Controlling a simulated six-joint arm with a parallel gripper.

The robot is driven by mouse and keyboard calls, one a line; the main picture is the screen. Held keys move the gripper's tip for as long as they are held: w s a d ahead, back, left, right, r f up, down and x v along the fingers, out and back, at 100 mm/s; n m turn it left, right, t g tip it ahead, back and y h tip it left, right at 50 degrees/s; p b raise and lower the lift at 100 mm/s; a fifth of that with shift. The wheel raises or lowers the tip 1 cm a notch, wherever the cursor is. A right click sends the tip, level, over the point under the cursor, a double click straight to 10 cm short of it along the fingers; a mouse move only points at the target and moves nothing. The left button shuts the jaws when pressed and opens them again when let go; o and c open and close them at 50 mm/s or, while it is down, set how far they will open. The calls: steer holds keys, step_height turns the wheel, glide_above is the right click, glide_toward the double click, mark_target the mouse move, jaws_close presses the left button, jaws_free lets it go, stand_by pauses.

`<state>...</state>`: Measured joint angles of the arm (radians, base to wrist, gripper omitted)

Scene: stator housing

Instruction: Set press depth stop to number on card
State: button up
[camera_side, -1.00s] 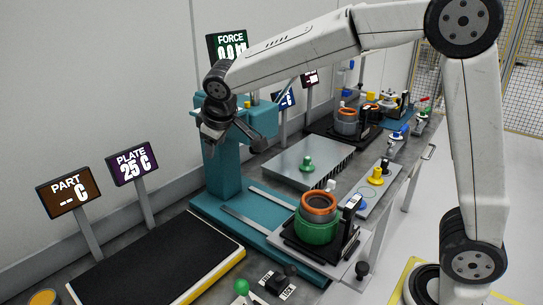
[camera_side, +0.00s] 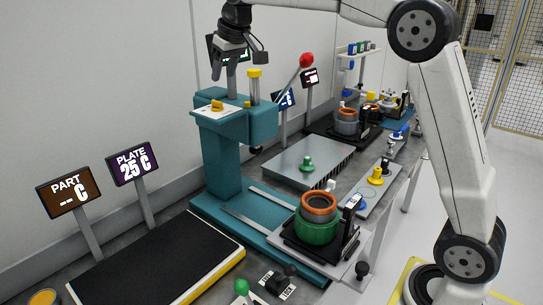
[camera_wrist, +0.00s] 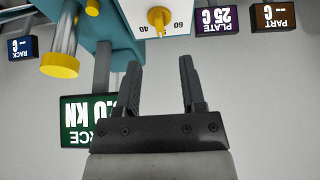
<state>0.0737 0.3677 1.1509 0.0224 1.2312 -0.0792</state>
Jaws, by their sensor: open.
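The teal press (camera_side: 222,160) stands behind the work. A yellow pointer knob (camera_side: 216,105) sits on the pale plate at the top of its head. In the wrist view this knob (camera_wrist: 158,18) is at the top edge, with the numbers 40 and 60 printed beside it, upside down. My gripper (camera_side: 238,66) is above the press head, fingers down, open and empty. In the wrist view its two fingers (camera_wrist: 161,62) are apart, and the knob lies beyond the fingertips, untouched. I cannot make out a card with a readable depth number.
A yellow-capped post (camera_side: 254,85) and a red-ball lever (camera_side: 306,61) rise beside the knob. The FORCE display (camera_wrist: 88,120) is close to my gripper. A green-and-copper stator (camera_side: 318,222) stands on the front fixture. PART (camera_side: 68,193) and PLATE (camera_side: 131,164) displays stand left.

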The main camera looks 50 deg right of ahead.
mark_target(219, 102)
steer(key=shift+d, duration=0.1)
steer(key=shift+x, duration=3.8)
steer(key=shift+w, duration=0.1)
jaws_close()
